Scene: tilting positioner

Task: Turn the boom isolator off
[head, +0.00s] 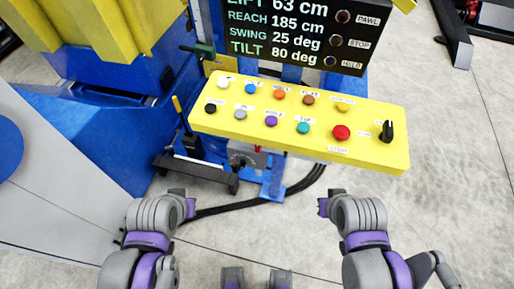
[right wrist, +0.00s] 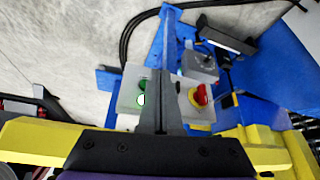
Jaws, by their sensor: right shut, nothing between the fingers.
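In the right wrist view a grey box carries a red rotary switch (right wrist: 198,96) on a yellow plate, which looks like an isolator, with a green button (right wrist: 142,86) left of it. I can read no label there. My right gripper (right wrist: 161,100) is shut and empty, its fingers overlapping the middle of the box in the picture; I cannot tell whether they touch it. In the head view I do not make out this box or either gripper's fingers. My two arms show low left and low right.
A yellow panel (head: 290,152) holds several coloured buttons, a red button (head: 341,132) and a black selector knob (head: 387,131). A display (head: 300,30) stands behind it. Black cables (head: 245,205) lie on the floor. A blue machine (head: 100,130) fills the left. Floor right of the panel is clear.

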